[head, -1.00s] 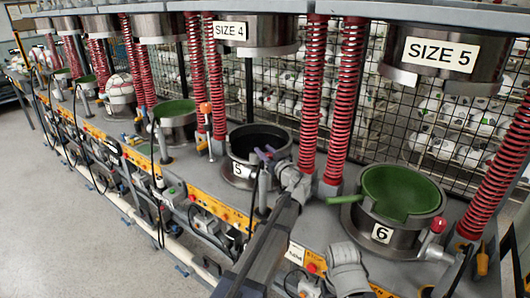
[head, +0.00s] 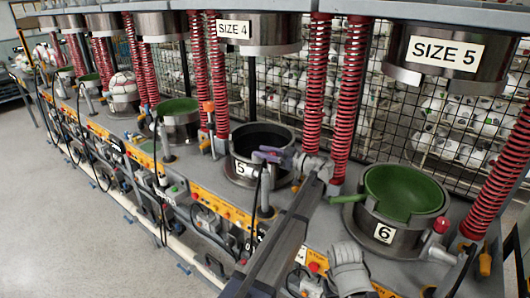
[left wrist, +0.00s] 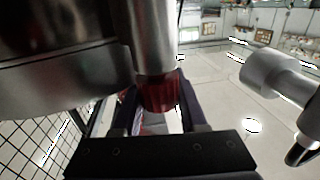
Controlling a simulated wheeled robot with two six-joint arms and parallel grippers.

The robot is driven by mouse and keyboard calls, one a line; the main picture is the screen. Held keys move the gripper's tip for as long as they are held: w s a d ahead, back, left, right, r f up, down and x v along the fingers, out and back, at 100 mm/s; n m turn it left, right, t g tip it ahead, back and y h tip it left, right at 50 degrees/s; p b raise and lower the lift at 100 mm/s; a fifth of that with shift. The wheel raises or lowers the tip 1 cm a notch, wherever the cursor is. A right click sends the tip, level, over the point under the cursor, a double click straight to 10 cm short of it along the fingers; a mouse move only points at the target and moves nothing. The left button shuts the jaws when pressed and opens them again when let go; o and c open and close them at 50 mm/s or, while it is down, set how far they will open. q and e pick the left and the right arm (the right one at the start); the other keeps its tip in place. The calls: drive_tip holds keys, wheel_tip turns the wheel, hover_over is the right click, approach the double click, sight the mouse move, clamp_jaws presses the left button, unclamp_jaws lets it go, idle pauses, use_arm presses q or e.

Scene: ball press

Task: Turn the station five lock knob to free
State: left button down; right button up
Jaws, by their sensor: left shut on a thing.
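The station five mould (head: 238,172) is a dark steel cup with a white "5" label and a black inside. My left gripper (head: 264,153) is at its front right rim, its fingers pointing left. In the left wrist view a red knob (left wrist: 160,94) on the end of a steel post (left wrist: 150,35) sits between the two fingers of my left gripper (left wrist: 158,112), which is shut on it. In the head view the fingers hide this knob, so its lock position cannot be told. My right gripper is not in view.
Station six (head: 400,195), with a green bowl and its own red knob (head: 441,224), stands to the right. Red springs (head: 315,90) rise behind station five. A steel upper press labelled SIZE 4 (head: 233,28) hangs above. Open floor (head: 80,225) lies front left.

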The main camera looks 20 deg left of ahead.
use_arm(q)
drive_tip(key=shift+s+n+g, duration=0.1)
drive_tip(key=shift+n+g, duration=0.2)
drive_tip(key=shift+g, duration=0.1)
drive_tip(key=shift+c, duration=2.2)
unclamp_jaws()
wheel_tip(320, 180, up, 10)
drive_tip(key=p, duration=1)
